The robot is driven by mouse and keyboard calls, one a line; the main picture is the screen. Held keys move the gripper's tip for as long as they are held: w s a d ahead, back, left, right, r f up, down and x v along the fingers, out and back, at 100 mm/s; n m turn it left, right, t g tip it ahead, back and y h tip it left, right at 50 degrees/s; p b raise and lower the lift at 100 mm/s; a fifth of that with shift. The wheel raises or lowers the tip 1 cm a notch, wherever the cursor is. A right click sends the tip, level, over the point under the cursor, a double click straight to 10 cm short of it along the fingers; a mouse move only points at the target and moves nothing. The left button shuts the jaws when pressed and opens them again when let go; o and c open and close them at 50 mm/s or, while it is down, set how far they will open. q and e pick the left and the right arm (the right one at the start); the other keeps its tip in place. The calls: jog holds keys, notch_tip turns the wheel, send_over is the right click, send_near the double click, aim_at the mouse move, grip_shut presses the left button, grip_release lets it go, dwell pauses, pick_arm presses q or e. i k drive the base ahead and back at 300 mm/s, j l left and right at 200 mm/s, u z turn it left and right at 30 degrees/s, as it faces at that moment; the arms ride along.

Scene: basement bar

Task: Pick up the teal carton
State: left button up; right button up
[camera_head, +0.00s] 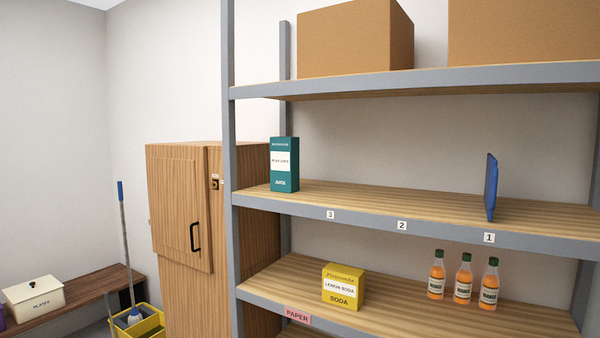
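The teal carton (284,165) stands upright at the left end of the middle shelf (385,197), a little left of and behind the "3" label. It has a white label and the word "JUICE" on its front. Neither of my grippers shows in the head view, so their state and their distance from the carton cannot be seen.
A blue panel (491,187) stands on the middle shelf near the "1" label; the shelf between is clear. Below are a yellow soda box (343,287) and orange bottles (463,278). A shelf post (229,150) rises left of the carton, beside a wooden cabinet (180,220).

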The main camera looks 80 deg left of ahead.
aim_at(284, 151)
jog(key=u, duration=2.7)
jog(key=i+j+z, duration=0.15)
jog(key=i+j, duration=0.05)
jog(key=j, duration=0.05)
